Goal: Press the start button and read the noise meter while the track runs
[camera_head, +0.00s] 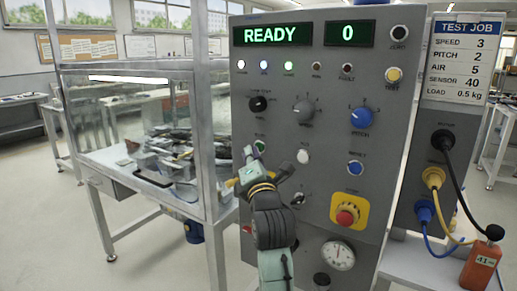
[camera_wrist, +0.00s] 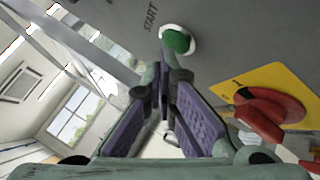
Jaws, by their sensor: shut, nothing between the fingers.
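The grey control panel (camera_head: 330,80) has a lit display reading READY (camera_head: 272,34) and a second reading 0 (camera_head: 348,33). The green start button (camera_head: 260,146) sits in a pale ring; in the wrist view it is labelled START (camera_wrist: 178,40). My gripper (camera_head: 251,160) is shut and empty, its fingertips (camera_wrist: 170,72) just short of or at the button; contact cannot be told. No display is clearly labelled as a noise meter. A round dial gauge (camera_head: 338,256) is low on the panel, and an orange box (camera_head: 482,262) at right bears the number 41.
A red stop button on a yellow plate (camera_head: 364,211) is right of my gripper. Several knobs and a white button (camera_head: 303,156) are nearby. A glass-sided enclosure (camera_head: 140,120) holding dark parts stands left. A TEST JOB card (camera_head: 467,58) and cables are at right.

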